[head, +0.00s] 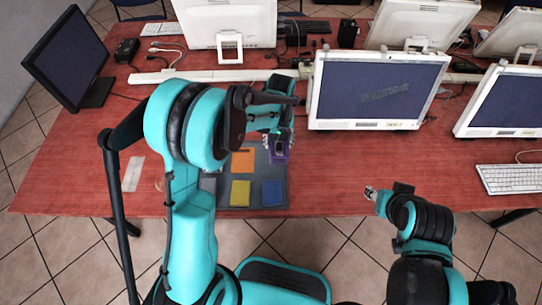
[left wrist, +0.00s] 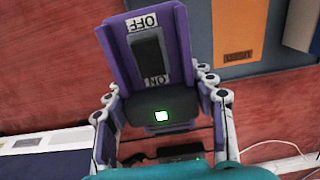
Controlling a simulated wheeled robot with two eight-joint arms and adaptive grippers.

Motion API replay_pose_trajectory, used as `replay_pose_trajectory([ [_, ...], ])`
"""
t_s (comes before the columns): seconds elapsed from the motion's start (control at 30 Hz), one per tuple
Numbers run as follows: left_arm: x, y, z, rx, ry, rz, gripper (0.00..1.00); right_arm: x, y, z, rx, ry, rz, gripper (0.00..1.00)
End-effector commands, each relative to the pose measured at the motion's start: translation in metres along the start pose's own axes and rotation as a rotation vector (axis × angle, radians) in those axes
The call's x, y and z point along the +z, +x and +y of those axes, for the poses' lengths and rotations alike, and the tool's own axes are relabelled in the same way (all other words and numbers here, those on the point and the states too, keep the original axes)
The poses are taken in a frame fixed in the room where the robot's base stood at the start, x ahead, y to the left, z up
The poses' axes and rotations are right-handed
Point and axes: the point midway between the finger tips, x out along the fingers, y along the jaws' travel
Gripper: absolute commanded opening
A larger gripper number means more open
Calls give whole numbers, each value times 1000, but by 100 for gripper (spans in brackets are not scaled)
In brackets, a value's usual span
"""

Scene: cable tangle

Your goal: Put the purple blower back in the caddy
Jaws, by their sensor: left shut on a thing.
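A purple device (left wrist: 176,32), which I take for the blower, has a black rocker switch with OFF and ON labels. It sits between the fingers of my left gripper (left wrist: 160,108), which is shut on it. In the head view the purple body (head: 279,152) shows below my left gripper (head: 278,140), over or near the right edge of the grey board (head: 263,171). I cannot tell whether it touches the board. No other clear caddy shows, and I cannot tell whether the board is it. My right gripper (head: 370,192) is empty near the table's front edge; its opening is unclear.
The grey board carries orange (head: 243,162), yellow (head: 240,194) and blue (head: 272,193) squares. A white monitor (head: 375,88) stands right of my left gripper. Cables and a long white strip (head: 210,75) lie behind. The red table (head: 330,165) is clear right of the board.

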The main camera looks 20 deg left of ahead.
Motion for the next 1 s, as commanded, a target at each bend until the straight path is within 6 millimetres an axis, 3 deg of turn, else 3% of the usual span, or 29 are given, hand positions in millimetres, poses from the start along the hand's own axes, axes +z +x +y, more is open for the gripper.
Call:
replay_pose_trajectory([
  [0.2, 8, 16, -24, 0, 0, 0, 32, 6, 8, 0, 0, 0, 0, 40],
  [0.33, 9, 24, -26, 0, 1, 0, 32, 8, 12, 0, 0, 0, 0, 40],
  [0.53, 8, 55, -25, 0, 2, 0, 32, 18, 25, 0, 0, 0, 0, 40],
  [0.93, 9, 60, -25, 0, 2, 0, 32, 19, 27, 0, 0, 0, 0, 40],
  [0.97, 9, 59, -25, 0, 2, 0, 60, 19, 27, 0, 0, 0, 0, 40],
  [1.0, 9, 59, -25, 0, 2, 0, 71, 19, 26, 0, 0, 0, 0, 40],
])
